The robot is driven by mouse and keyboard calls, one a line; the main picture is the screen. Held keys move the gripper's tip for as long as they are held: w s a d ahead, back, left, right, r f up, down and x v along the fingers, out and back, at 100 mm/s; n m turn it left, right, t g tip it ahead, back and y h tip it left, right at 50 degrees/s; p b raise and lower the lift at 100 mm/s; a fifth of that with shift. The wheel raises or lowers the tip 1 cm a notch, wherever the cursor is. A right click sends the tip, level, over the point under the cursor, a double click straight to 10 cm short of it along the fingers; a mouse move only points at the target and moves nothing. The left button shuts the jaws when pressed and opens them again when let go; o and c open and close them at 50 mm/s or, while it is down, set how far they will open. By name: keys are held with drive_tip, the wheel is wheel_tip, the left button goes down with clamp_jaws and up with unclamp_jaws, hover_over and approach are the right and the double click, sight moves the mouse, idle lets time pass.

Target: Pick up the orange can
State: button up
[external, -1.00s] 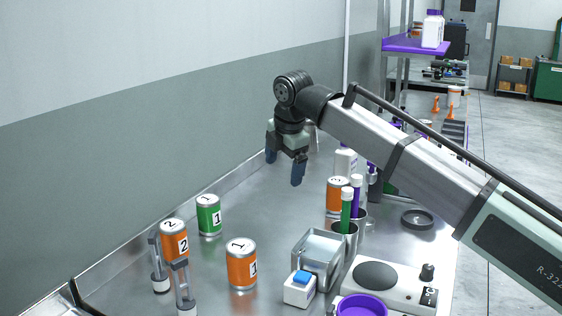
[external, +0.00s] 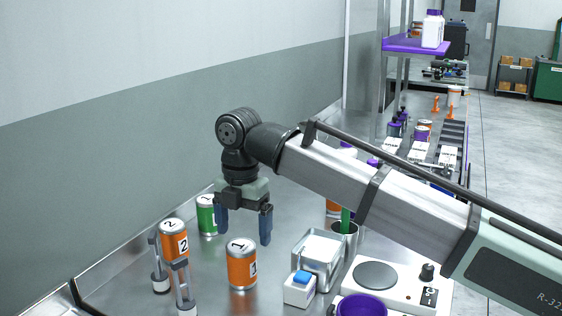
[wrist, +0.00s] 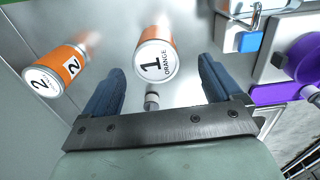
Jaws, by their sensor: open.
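An orange can labelled 1 (external: 242,264) stands upright on the metal bench. In the wrist view its lid (wrist: 156,62) reads "1 ORANGE" and lies ahead of and between my fingers. A second orange can, labelled 2 (external: 174,240), is at the left near two small grey posts; it also shows in the wrist view (wrist: 57,68). A third orange can (external: 333,208) is mostly hidden behind my arm. My gripper (external: 244,232) is open and empty, above and just behind the can labelled 1, with its fingers apart and not visibly touching it.
A green can labelled 1 (external: 206,218) stands behind my left finger. A metal tray (external: 318,262), a white box with a blue top (external: 300,288), a hotplate (external: 376,276) and a purple bowl (external: 362,306) stand to the right. The wall runs along the left.

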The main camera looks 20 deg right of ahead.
sight(241, 246)
drive_tip(key=shift+w+a+f, duration=0.1)
drive_tip(key=shift+a+f, duration=0.1)
drive_tip(key=shift+f, duration=1.7)
drive_tip(key=shift+a+f, duration=0.15)
drive_tip(key=shift+f, duration=1.75)
drive_tip(key=c, duration=1.4)
drive_tip(key=shift+o, duration=0.2)
